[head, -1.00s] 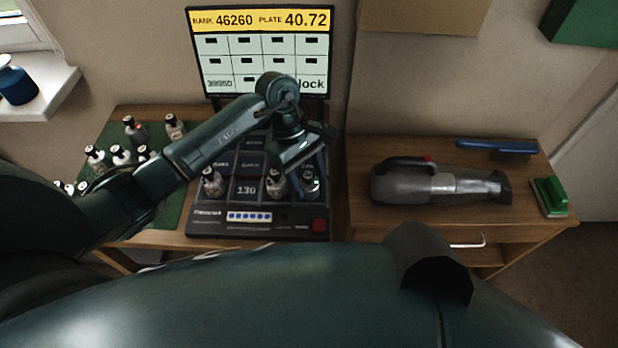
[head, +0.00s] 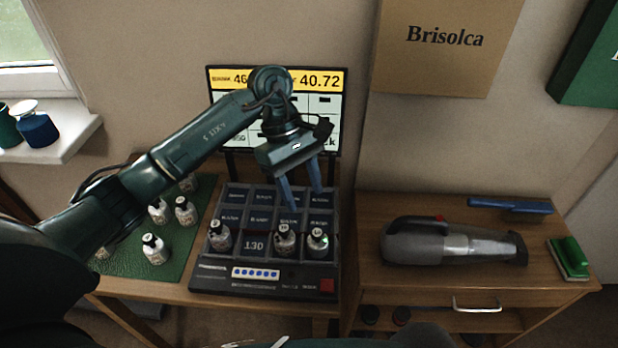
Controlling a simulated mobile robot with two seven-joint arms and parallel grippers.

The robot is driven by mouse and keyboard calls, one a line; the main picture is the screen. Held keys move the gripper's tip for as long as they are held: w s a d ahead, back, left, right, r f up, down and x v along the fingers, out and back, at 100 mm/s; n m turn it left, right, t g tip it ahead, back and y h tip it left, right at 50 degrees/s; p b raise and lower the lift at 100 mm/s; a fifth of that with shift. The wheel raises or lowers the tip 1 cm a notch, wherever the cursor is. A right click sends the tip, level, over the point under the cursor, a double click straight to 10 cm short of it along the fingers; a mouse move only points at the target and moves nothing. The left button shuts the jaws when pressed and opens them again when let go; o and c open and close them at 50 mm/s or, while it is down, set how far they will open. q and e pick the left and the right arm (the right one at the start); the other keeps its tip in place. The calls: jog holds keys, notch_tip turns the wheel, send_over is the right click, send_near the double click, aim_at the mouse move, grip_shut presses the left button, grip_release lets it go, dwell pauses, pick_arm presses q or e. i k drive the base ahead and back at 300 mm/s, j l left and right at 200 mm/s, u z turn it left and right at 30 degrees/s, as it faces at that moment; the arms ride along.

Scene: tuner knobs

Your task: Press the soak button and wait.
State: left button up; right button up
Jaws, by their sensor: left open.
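The dark console (head: 212,278) stands on the wooden desk, with a grid of labelled compartments. Three small bottles stand in the front row: one at left (head: 219,237), one right of centre (head: 284,240) and one at right (head: 317,242). My left gripper (head: 305,198) is open and empty, its blue fingers pointing down above the back of the grid, apart from the bottles and button. My right gripper is out of view.
A display (head: 322,80) behind the console shows 40.72, partly hidden by my left arm. More bottles (head: 155,249) stand on a green mat at left. A handheld vacuum (head: 445,245), blue bar (head: 510,205) and green brush (head: 571,258) lie on the right-hand table.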

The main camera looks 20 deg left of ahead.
aim_at(327, 285)
jog(key=k, duration=1)
